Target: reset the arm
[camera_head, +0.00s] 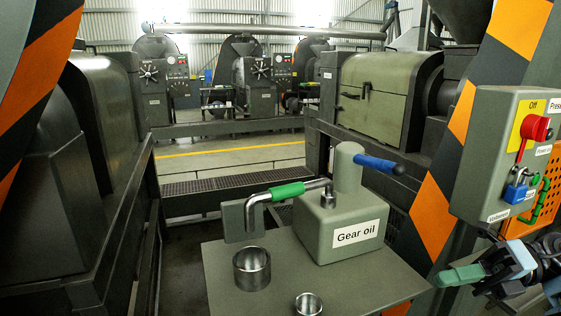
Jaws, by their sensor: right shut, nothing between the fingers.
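My right gripper (441,278) shows at the lower right, with its grey-green fingers pointing left. The fingers are together and nothing shows between them. It is over the right front edge of the small grey table (235,300), to the right of the grey gear oil box (348,215) and apart from it. Most of my right arm is cut off by the picture's right edge. My left gripper is not in view.
The oil box has a blue-handled lever (378,164) and a green-gripped spout (287,191). A metal cup (252,270) and a smaller cup (308,304) stand on the table. A switch box (497,150) with a red switch (534,130) and blue padlock (516,191) is above my gripper.

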